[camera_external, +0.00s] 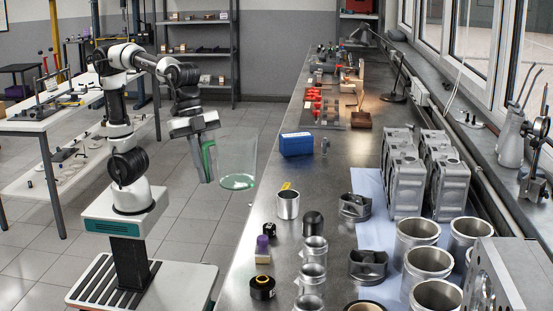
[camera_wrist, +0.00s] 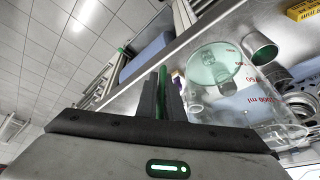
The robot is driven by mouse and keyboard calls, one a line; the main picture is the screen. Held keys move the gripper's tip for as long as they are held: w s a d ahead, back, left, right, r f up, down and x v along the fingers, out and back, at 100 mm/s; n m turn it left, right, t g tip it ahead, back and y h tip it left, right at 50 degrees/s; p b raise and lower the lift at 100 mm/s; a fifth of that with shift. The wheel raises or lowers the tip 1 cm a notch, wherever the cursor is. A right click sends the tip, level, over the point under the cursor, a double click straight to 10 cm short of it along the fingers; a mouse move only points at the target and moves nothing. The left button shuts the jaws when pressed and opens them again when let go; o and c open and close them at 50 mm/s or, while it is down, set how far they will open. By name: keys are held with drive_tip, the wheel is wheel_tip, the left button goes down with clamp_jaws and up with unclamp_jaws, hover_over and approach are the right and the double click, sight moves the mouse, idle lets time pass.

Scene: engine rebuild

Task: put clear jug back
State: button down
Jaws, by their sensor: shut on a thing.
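The clear jug (camera_external: 238,157), with a green handle and a greenish bottom, is held about upright beside the left edge of the workbench. My gripper (camera_external: 206,166) is shut on its handle, at the left of the jug. In the wrist view the jug (camera_wrist: 232,95) fills the right side, with red volume marks on its wall. My fingers (camera_wrist: 161,97) show there with the green handle between them. The far side of the grip is hidden.
The workbench (camera_external: 255,215) carries a blue box (camera_external: 296,144), a metal cylinder (camera_external: 288,204), dark pistons (camera_external: 368,266), cylinder liners (camera_external: 417,235) and engine blocks (camera_external: 404,175). A white table (camera_external: 45,118) stands at the left. The floor between is clear.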

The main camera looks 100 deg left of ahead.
sight(240, 153)
drive_tip(key=w+a+r+p, duration=0.1)
drive_tip(key=w, duration=0.1)
drive_tip(key=w+a+r+n+p, duration=0.1)
drive_tip(key=w+a, duration=0.1)
drive_tip(key=w, duration=0.1)
drive_tip(key=w+a+r+n+p, duration=0.1)
drive_tip(key=w, duration=0.2)
drive_tip(key=shift+w+a+r+t+y, duration=0.15)
drive_tip(key=shift+w+a+t+y, duration=0.1)
drive_tip(key=shift+a+t+y, duration=0.1)
drive_tip(key=w+a+f+n+y+p, duration=0.1)
drive_tip(key=w+a+n+p, duration=0.25)
drive_tip(key=w+a, duration=0.55)
drive_tip(key=w+a+n+y+p, duration=0.15)
drive_tip(key=w+a+p, duration=0.3)
drive_tip(key=a, duration=0.85)
drive_tip(key=w+a+f+n+p, duration=0.1)
drive_tip(key=w+a+n+p, duration=0.2)
drive_tip(key=w+a, duration=0.65)
drive_tip(key=shift+t+y, duration=0.3)
drive_tip(key=shift+t, duration=0.05)
drive_tip(key=f, duration=0.5)
drive_tip(key=s+a+f, duration=0.1)
drive_tip(key=f, duration=0.4)
drive_tip(key=a+f, duration=0.1)
drive_tip(key=f, duration=0.4)
drive_tip(key=shift+s+f, duration=0.1)
drive_tip(key=shift+s, duration=0.2)
drive_tip(key=shift+f, duration=0.1)
